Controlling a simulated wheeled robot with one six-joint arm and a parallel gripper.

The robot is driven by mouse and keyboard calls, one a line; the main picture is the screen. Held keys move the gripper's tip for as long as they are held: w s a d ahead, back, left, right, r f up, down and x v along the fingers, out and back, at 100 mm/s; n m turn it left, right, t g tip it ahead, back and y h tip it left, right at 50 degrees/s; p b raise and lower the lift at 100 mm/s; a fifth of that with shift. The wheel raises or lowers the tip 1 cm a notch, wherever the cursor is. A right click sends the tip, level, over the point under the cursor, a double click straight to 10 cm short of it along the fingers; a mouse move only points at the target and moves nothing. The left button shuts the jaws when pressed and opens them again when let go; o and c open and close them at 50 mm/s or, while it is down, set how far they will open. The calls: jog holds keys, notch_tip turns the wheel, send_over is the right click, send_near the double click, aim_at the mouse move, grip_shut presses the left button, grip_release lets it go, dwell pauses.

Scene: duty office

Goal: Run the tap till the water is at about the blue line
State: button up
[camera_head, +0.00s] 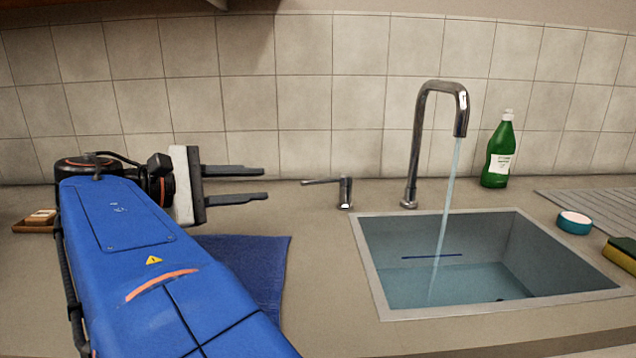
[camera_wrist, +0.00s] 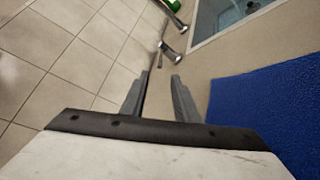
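The tap (camera_head: 437,120) stands behind the sink (camera_head: 376,262), and a stream of water (camera_head: 446,200) runs from its spout into the basin. Water (camera_head: 450,285) covers the basin floor. Its surface lies a little below the blue line (camera_head: 432,256) on the far inner wall. The tap's lever handle (camera_head: 344,190) stands left of the spout, its lever pointing left. My gripper (camera_head: 266,184) is open and empty, left of the handle and apart from it. In the wrist view my gripper's fingers (camera_wrist: 160,82) point toward the handle (camera_wrist: 172,52).
A blue mat (camera_head: 262,262) lies left of the sink, partly behind my arm. A green bottle (camera_head: 499,155), a round blue-white tub (camera_head: 574,222), a sponge (camera_head: 622,252) and a ribbed drainer (camera_head: 598,206) are at the right. A soap dish (camera_head: 35,226) sits far left. The tiled wall (camera_head: 300,105) closes the back.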

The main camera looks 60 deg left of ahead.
aim_at(310, 182)
jog(key=x, duration=1.6)
jog(key=shift+w+a+f, duration=0.1)
jog(key=shift+w+f, duration=0.05)
jog(key=shift+w, duration=0.2)
grip_shut()
